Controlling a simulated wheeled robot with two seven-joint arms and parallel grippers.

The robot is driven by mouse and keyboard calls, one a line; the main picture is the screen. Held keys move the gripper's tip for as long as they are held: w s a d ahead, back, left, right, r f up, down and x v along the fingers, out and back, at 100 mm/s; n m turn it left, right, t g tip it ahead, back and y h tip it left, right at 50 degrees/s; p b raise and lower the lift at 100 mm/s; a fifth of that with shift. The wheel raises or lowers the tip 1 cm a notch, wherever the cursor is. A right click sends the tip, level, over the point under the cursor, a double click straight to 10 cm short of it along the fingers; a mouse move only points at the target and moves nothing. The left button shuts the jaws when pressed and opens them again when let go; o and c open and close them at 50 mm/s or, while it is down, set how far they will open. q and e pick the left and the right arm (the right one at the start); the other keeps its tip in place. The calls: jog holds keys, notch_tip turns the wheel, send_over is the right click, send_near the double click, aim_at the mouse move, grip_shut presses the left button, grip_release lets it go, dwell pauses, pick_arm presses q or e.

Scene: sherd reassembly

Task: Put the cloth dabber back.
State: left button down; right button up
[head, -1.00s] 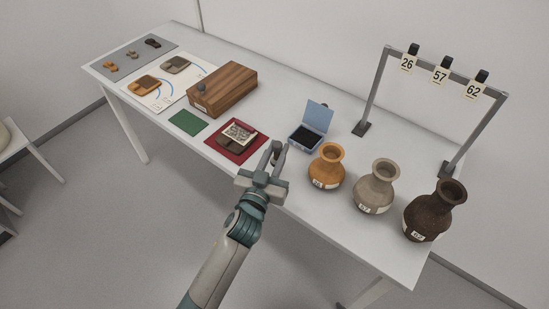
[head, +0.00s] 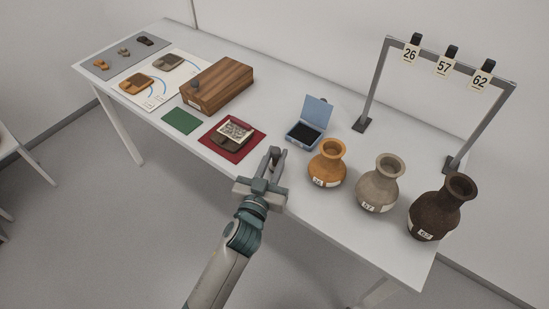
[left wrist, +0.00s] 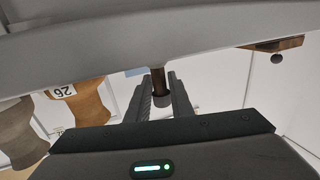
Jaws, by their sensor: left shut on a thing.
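My left gripper (head: 271,160) is over the front part of the table, between the red mat (head: 249,148) and the orange jar. It is shut on the dabber, which shows in the left wrist view as a dark brown stick (left wrist: 158,80) with a dark grey end between the fingers. In the head view the fingers mostly hide the dabber. I cannot tell whether its lower end touches the table. My right gripper is not in view.
A blue open box (head: 305,136) with a black pad stands behind the gripper. An orange jar (head: 327,164), a grey jar (head: 377,184) and a dark brown jar (head: 440,208) stand to the right. A dark sherd with a patterned piece lies on the red mat. A wooden box (head: 218,86) and green mat (head: 181,120) are left.

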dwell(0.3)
pick_arm(q)
jog(key=shift+f, duration=0.2)
jog(key=c, duration=1.6)
grip_release()
jog(key=shift+o, duration=0.2)
jog(key=shift+r, duration=0.1)
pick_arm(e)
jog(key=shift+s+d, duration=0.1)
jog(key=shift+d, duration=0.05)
pick_arm(q)
jog(key=shift+r, duration=0.1)
jog(key=shift+s+a, duration=0.15)
jog(key=shift+s, duration=0.4)
jog(key=b+v, duration=0.1)
jog(key=v, duration=1)
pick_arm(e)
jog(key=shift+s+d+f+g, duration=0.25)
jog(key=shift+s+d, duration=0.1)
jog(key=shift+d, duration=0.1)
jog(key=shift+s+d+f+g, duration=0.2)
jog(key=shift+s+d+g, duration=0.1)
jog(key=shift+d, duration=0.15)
